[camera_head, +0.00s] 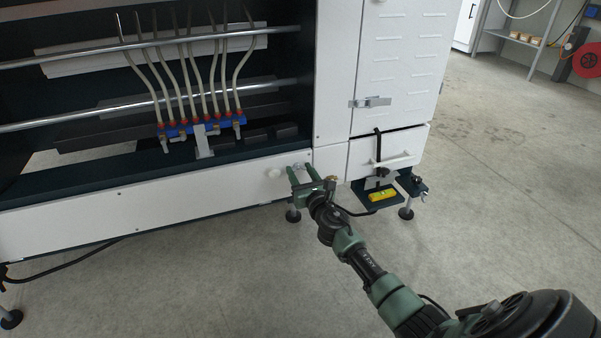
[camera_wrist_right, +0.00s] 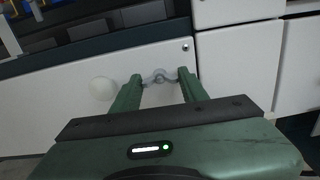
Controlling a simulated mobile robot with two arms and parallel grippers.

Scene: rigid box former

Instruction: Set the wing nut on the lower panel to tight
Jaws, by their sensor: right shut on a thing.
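The wing nut (camera_wrist_right: 160,77) is a small grey two-winged piece on the white lower panel (camera_head: 150,195). In the right wrist view it sits between the fingertips of my right gripper (camera_wrist_right: 160,80), with one wing at each finger. In the head view the right gripper (camera_head: 302,170) reaches the panel near its right end. The wing nut (camera_head: 298,165) is small there and partly covered by the fingers. My right gripper is shut on the wing nut. My left gripper is not in view.
A round white knob (camera_wrist_right: 103,88) is on the panel just left of the right gripper. Above are blue manifold blocks (camera_head: 200,127) with several hoses. A yellow item (camera_head: 383,195) sits on a low dark bracket at the right. The floor in front is clear.

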